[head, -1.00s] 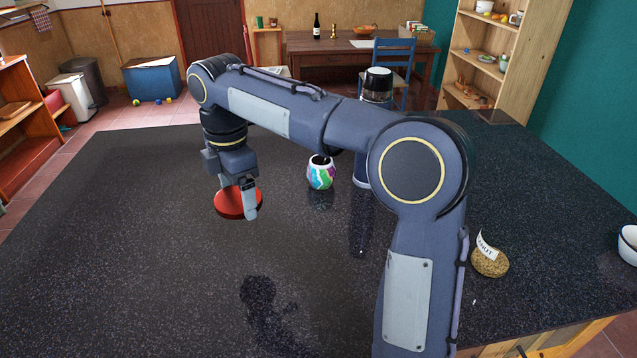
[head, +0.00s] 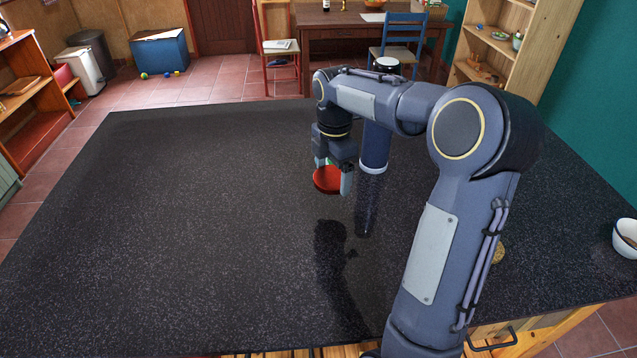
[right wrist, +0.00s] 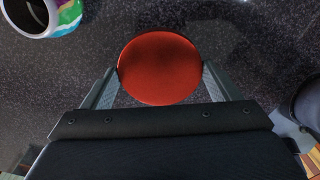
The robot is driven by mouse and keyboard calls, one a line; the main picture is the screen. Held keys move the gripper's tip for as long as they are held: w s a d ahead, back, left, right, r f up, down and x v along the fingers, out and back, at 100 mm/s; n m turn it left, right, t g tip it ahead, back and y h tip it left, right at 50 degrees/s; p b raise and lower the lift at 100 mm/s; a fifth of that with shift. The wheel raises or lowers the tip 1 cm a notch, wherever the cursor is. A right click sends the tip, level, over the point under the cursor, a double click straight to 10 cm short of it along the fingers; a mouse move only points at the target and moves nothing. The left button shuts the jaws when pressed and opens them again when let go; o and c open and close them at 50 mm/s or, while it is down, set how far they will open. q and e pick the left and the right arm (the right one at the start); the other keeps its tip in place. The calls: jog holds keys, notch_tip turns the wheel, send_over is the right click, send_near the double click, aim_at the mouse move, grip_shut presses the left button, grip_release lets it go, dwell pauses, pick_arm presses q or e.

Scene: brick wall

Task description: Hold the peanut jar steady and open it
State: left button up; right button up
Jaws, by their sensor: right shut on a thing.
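My right gripper (head: 336,178) is shut on a round red lid (head: 327,180) and holds it above the dark counter. In the right wrist view the lid (right wrist: 160,68) sits between the two fingers, its flat red face showing. The peanut jar (head: 498,252) stays apart from the lid, at the right of the counter. Only a small tan sliver of the jar shows past my right arm, so its mouth and label are hidden. My left gripper is in no view.
The speckled black counter (head: 180,220) is clear on the left and in the middle. A multicoloured pot (right wrist: 66,18) shows in the right wrist view, close to the lid. A dark blue cylinder (head: 375,150) stands behind the gripper. A white bowl (head: 627,237) is at the right edge.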

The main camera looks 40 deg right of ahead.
send_over(317, 198)
notch_tip(317, 198, down, 6)
jog(key=shift+s+r+p, duration=0.1)
jog(key=shift+p, duration=0.3)
jog(key=shift+f, duration=1.65)
jog(key=shift+f, duration=0.15)
jog(key=o, duration=1)
